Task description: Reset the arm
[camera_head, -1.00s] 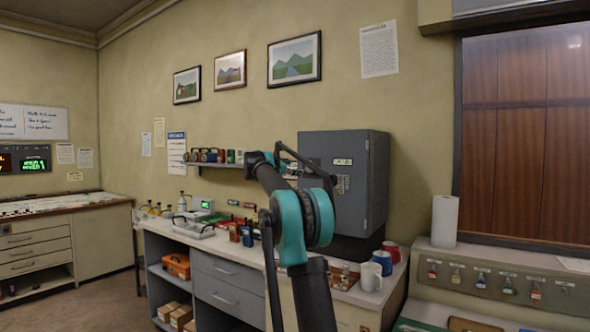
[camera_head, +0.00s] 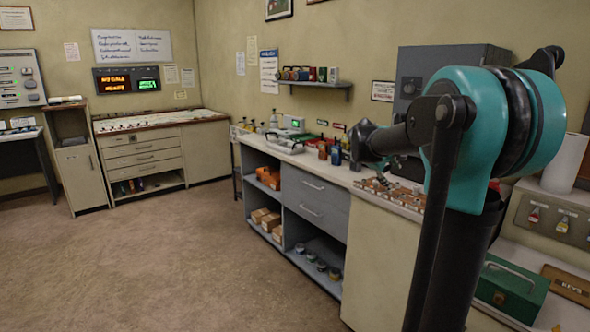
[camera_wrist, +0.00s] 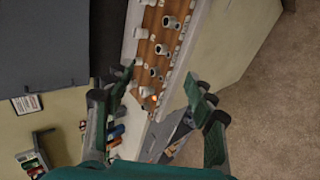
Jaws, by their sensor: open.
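My teal and black arm rises at the right of the head view. My gripper (camera_head: 368,146) is at its far end, above the counter (camera_head: 357,186) and partly hidden by the arm. In the wrist view, my gripper (camera_wrist: 158,92) has its two fingers wide apart. Nothing is held between them. A brown wooden board with several pale and metal fittings (camera_wrist: 158,48) lies on the counter beyond the fingers. It also shows in the head view (camera_head: 392,192), below the gripper.
A grey wall cabinet (camera_head: 455,62) is behind my arm. A small shelf (camera_head: 314,83) hangs left of it. A green cash box (camera_head: 512,290) and a paper towel roll (camera_head: 566,162) are at the right. The carpet (camera_head: 175,265) at left is clear.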

